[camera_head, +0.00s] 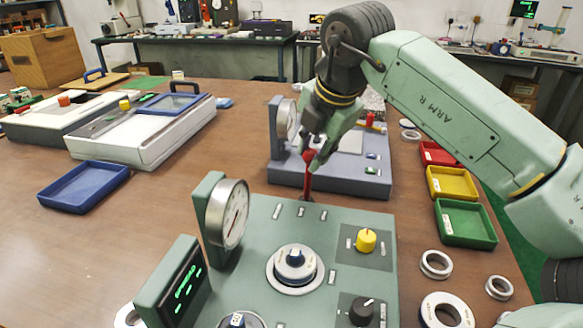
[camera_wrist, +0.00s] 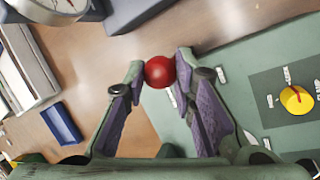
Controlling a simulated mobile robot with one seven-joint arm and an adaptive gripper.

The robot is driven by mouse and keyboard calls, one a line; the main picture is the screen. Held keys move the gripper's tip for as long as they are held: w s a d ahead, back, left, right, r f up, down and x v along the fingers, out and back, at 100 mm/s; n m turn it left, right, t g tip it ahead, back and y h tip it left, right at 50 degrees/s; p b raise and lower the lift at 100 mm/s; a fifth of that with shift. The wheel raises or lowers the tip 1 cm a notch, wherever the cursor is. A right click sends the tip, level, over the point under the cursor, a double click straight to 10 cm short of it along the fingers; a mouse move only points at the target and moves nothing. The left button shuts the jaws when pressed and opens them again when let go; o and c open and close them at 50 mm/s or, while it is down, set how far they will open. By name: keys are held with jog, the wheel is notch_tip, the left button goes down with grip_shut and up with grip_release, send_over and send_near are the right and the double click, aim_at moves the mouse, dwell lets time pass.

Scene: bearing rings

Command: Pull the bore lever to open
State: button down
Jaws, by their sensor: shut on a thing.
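The bore lever's red knob (camera_head: 309,157) stands at the back edge of the green gauge box (camera_head: 345,225). Its dark red shaft runs down to the box's far edge, nearly upright in the head view. My gripper (camera_head: 316,150) comes down from above and behind and is closed on the knob. In the wrist view the red knob (camera_wrist: 160,72) sits between the two fingertips of my gripper (camera_wrist: 161,70), and the shaft is hidden below it. The fingers partly cover the knob in the head view.
The box carries a round dial gauge (camera_head: 228,214), a green-lit display (camera_head: 177,288), a yellow knob (camera_head: 366,240) and a black knob (camera_head: 361,311). A grey-blue device (camera_head: 350,178) stands close behind the lever. Red, yellow and green trays (camera_head: 465,224) and metal rings (camera_head: 436,264) lie at right.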

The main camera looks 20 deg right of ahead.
jog(key=shift+s+d+f+m+t+y+b, duration=0.15)
jog(key=shift+s+d+f+t+y+b, duration=0.2)
jog(key=shift+s+d+y+b, duration=0.3)
jog(key=shift+s+d+f+m+t+y+b, duration=0.1)
jog(key=shift+s+d+f+t+y+b, duration=0.15)
jog(key=shift+d+t+y+b, duration=0.45)
jog(key=shift+s+d+f+m+t+y+b, duration=0.2)
jog(key=shift+s+d+y+b, duration=0.25)
jog(key=shift+d+b, duration=0.45)
jog(key=shift+s, duration=0.15)
jog(key=c, duration=1.3)
grip_release()
jog(key=shift+r, duration=0.1)
jog(key=v, duration=1.2)
jog(key=shift+a, duration=0.1)
